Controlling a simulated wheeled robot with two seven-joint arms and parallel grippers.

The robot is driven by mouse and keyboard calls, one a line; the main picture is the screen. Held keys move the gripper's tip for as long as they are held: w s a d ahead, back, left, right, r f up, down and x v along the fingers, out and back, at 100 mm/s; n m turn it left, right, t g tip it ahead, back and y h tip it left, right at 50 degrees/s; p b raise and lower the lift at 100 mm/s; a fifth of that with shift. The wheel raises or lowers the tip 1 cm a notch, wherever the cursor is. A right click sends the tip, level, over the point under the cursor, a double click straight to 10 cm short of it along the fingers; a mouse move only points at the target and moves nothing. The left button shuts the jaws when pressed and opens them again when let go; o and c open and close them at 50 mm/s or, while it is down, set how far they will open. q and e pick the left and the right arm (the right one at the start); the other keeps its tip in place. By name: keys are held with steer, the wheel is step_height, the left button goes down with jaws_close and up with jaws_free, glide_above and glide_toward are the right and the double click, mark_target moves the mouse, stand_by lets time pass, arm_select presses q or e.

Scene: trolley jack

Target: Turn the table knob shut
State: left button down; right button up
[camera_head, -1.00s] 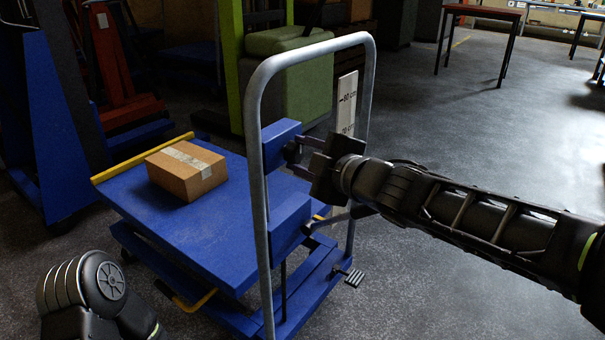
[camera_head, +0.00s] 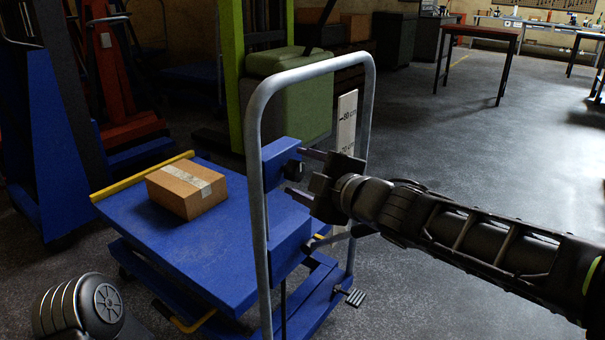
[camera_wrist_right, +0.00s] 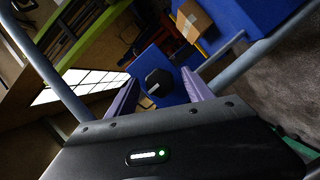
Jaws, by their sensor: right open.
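The black knob (camera_head: 293,170) sits on a blue block at the handle end of the blue lift table (camera_head: 215,265). In the right wrist view the dark knob (camera_wrist_right: 158,82) shows between and beyond the two purple fingers. My right gripper (camera_head: 299,175) is open and empty, with one finger above and one below the knob's level in the head view. Its fingers point at the knob; I cannot tell whether they touch it. My left gripper is out of view; only part of my left arm shows at the lower left.
A grey tubular handle (camera_head: 257,190) frames the knob area close to my right gripper. A taped cardboard box (camera_head: 187,191) lies on the table top. A white height scale (camera_head: 346,122) stands behind the gripper. A foot pedal (camera_head: 354,297) is below.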

steer(key=shift+s+d+r, duration=0.1)
steer(key=p+v, duration=0.3)
steer(key=v, duration=0.4)
steer(key=shift+s+d+p, duration=0.2)
steer(key=shift+p, duration=0.2)
